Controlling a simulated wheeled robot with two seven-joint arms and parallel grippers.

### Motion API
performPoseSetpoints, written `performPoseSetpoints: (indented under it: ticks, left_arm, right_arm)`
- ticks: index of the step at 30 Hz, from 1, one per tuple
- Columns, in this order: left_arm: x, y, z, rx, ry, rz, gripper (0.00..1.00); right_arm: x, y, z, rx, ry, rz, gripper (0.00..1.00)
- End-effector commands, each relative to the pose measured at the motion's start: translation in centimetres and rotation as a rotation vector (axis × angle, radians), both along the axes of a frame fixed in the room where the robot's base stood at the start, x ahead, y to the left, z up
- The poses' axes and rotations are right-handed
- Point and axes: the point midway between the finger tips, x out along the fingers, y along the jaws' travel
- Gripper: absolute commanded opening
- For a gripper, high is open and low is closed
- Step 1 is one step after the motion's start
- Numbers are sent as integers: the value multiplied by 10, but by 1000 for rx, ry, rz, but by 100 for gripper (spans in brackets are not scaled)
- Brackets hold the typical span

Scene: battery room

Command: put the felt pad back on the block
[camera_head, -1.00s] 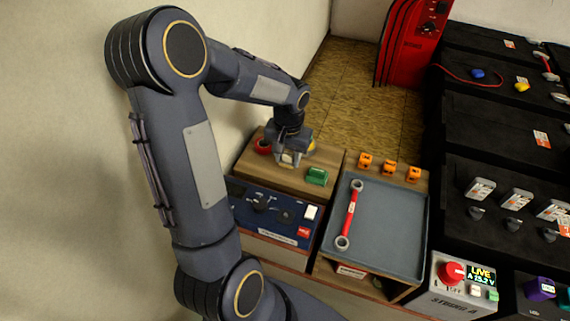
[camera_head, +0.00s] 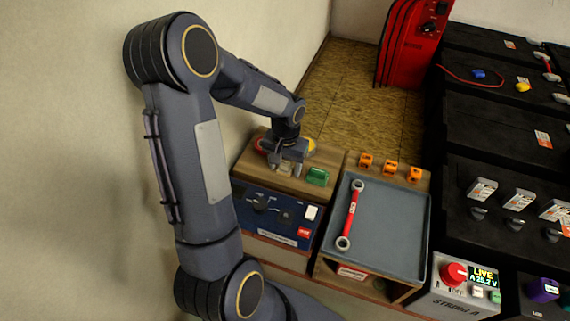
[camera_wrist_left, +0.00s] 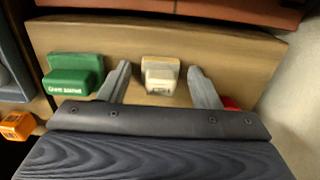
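A small cream piece (camera_wrist_left: 160,78) with a tan upper face and a pale printed label sits on the wooden block top (camera_wrist_left: 215,48). I cannot tell whether it is the felt pad. In the head view the pale piece (camera_head: 285,169) shows below my left gripper (camera_head: 285,162). In the left wrist view my left gripper (camera_wrist_left: 159,70) is open, one finger on each side of the piece, with a visible gap on both sides. The fingers are low over the wooden top (camera_head: 255,178). My right gripper is not in view.
A green labelled block (camera_wrist_left: 72,74) stands close beside one finger. A red item (camera_wrist_left: 230,103) is by the other finger, and a yellow item (camera_head: 311,145) lies behind. A grey tray (camera_head: 390,235) holding a red-handled wrench (camera_head: 352,215) and several orange pieces (camera_head: 390,169) are to the right.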

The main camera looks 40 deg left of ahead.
Motion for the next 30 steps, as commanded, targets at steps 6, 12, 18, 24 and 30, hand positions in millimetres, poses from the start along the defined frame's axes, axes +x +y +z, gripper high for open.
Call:
performPoseSetpoints:
  ticks: [6,12,18,24,30]
  left_arm:
    - [0,0,1,0,0,0,57]
    - [1,0,23,2,-4,1,57]
    - [2,0,68,2,-6,0,57]
    - [2,-1,105,1,-4,0,57]
    - [1,-1,122,0,-1,-1,57]
  right_arm:
    - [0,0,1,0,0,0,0]
    - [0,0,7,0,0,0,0]
    - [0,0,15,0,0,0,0]
    - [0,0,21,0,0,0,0]
    - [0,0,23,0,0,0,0]
